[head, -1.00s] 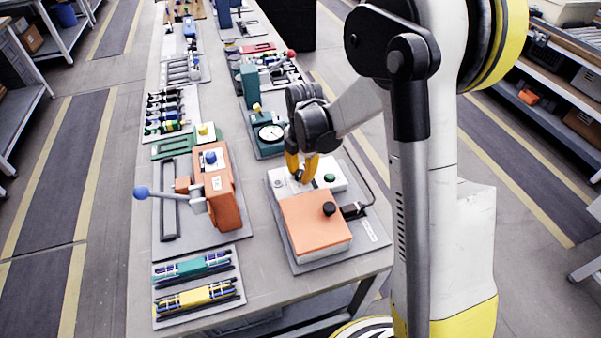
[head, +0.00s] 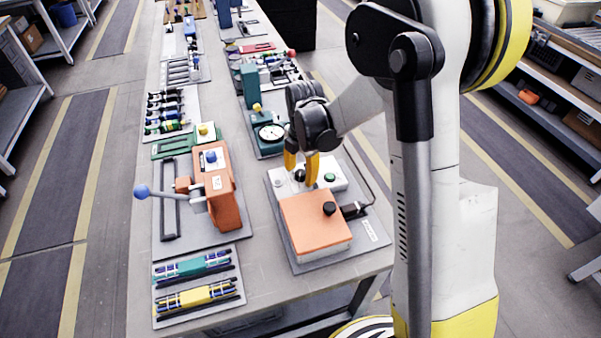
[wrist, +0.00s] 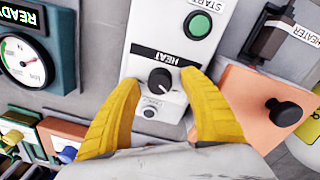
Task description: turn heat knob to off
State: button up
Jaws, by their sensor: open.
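The heat knob (wrist: 160,78) is a round black knob with a pale pointer mark, on a white control box (wrist: 140,40) below a black HEAT label (wrist: 160,57) in the wrist view. In the head view the knob (head: 299,175) shows between the fingertips. My gripper (wrist: 162,85) is open, with one yellow finger on each side of the knob. I see gaps between the fingers and the knob. The fingertips (head: 300,177) are low over the box; whether they touch it cannot be told.
A green START button (wrist: 199,24) is on the same box. An orange block (head: 316,218) with a black knob (head: 329,208) stands close in front. A dial gauge (head: 270,133) stands behind to the left. An orange lever press (head: 215,185) is farther left.

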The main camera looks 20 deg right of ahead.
aim_at(303, 175)
notch_tip(303, 175, up, 12)
jog(key=shift+s+d+f, duration=0.15)
jog(key=shift+s, duration=0.1)
dwell(0.3)
jog(key=s+r+m+t, duration=0.3)
jog(key=s+m, duration=0.6)
jog(key=m, duration=0.2)
jog(key=s+r+m+t, duration=0.3)
jog(key=s+r+m, duration=0.1)
jog(key=s+m, duration=0.6)
jog(key=shift+s+m+t, duration=0.2)
jog(key=shift+m+t, duration=0.1)
jog(key=shift+m, duration=0.9)
